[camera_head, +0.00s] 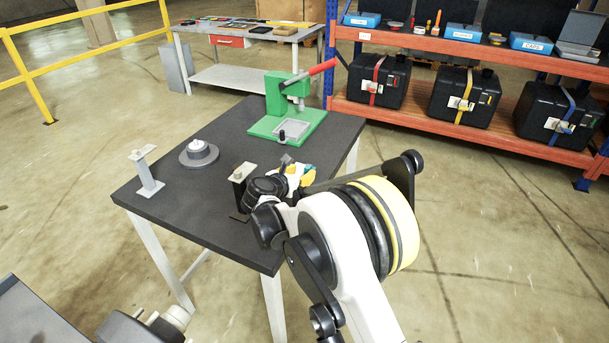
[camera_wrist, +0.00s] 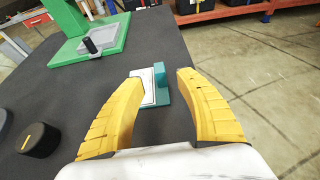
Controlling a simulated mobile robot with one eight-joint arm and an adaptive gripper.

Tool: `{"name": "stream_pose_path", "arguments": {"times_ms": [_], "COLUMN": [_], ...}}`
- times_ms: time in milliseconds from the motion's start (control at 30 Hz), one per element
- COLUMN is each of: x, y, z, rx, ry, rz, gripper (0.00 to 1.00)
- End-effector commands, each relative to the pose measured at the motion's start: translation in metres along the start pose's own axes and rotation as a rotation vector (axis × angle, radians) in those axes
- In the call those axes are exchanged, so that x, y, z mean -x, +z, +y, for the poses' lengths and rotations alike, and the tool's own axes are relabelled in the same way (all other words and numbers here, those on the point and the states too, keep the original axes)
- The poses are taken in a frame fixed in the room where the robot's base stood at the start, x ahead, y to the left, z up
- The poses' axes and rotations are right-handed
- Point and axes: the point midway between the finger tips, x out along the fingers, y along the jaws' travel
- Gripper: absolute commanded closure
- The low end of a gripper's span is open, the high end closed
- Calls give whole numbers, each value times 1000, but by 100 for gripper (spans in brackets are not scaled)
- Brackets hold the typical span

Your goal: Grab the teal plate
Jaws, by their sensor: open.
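A teal plate (camera_wrist: 160,74) stands on the dark table between my gripper's fingertips in the wrist view, with a teal strip along its near side. A pale grey panel (camera_wrist: 146,88) with a dark outline is beside it on the left. My gripper (camera_wrist: 162,76) is open, its yellow fingers on either side and slightly nearer the camera; I see no clear contact. In the head view my gripper (camera_head: 298,178) is over the table's right side, and my wrist hides most of the plate.
The dark table (camera_head: 225,150) holds a green press (camera_head: 287,105) with a red handle, a round grey piece (camera_head: 199,153), a grey post (camera_head: 147,170) and a dark post (camera_head: 240,188). A black round piece (camera_wrist: 40,140) lies left of my fingers. Shelves with black cases (camera_head: 460,97) stand behind.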

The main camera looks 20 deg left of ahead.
Motion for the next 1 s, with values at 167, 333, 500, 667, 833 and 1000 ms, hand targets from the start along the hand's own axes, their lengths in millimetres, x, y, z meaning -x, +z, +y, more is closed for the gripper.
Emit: {"name": "stream_pose_path", "arguments": {"times_ms": [167, 333, 500, 667, 833, 1000], "x": [-24, -49, -55, -54, -54, -54], "y": [0, 3, 6, 6, 6, 6], "z": [0, 1, 1, 1, 1, 1], "rx": [-2, -1, -1, -1, -2, -2], "ry": [-1, -1, 1, 1, 1, 0], "rz": [0, 0, 1, 1, 1, 1], "gripper": [59, 59, 59, 63, 100, 100]}}
